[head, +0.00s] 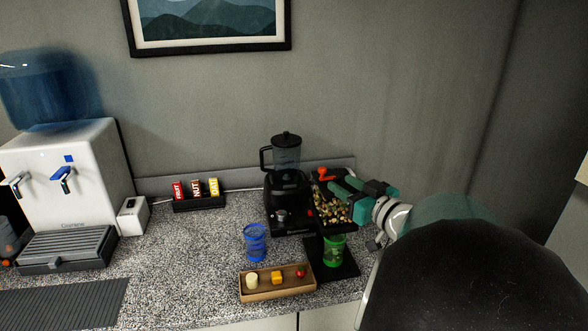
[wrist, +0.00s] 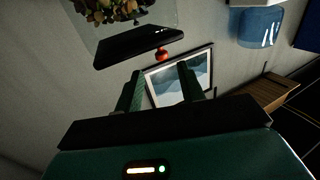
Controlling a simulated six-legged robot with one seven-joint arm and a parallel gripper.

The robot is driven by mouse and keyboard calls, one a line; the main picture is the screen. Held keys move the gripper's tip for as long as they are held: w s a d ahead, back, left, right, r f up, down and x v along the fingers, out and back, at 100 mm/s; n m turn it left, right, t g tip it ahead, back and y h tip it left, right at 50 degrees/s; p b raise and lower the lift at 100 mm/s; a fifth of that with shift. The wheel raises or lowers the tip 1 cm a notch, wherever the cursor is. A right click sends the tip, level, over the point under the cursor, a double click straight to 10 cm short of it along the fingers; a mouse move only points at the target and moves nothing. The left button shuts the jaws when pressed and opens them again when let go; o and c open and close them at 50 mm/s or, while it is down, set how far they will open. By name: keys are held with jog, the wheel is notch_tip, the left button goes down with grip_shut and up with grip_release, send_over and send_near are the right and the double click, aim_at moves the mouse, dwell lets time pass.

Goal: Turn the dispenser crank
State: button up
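The dispenser has a clear hopper of mixed nuts (head: 333,208) above a black base (head: 346,268). Its red crank knob (head: 323,174) shows at the hopper's upper left in the head view. In the wrist view the red knob (wrist: 162,54) sits just beyond the fingertips, in line with the gap between them. My gripper (head: 334,181) reaches in from the right beside the knob. In the wrist view my gripper (wrist: 160,74) has its two green fingers apart with nothing between them. I cannot tell if a finger touches the knob. A green cup (head: 333,251) stands on the base below the hopper.
A black blender (head: 287,185) stands close left of the dispenser. A blue cup (head: 255,243) and a wooden tray (head: 278,292) with small foods are in front. A snack-bar box (head: 200,203) and a water cooler (head: 62,180) stand farther left. The wall is close behind.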

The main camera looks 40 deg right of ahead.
aim_at(322, 168)
jog(key=w, duration=0.8)
jog(key=shift+w+d, duration=0.25)
jog(key=shift+d, duration=0.15)
jog(key=shift+c, duration=0.5)
grip_shut()
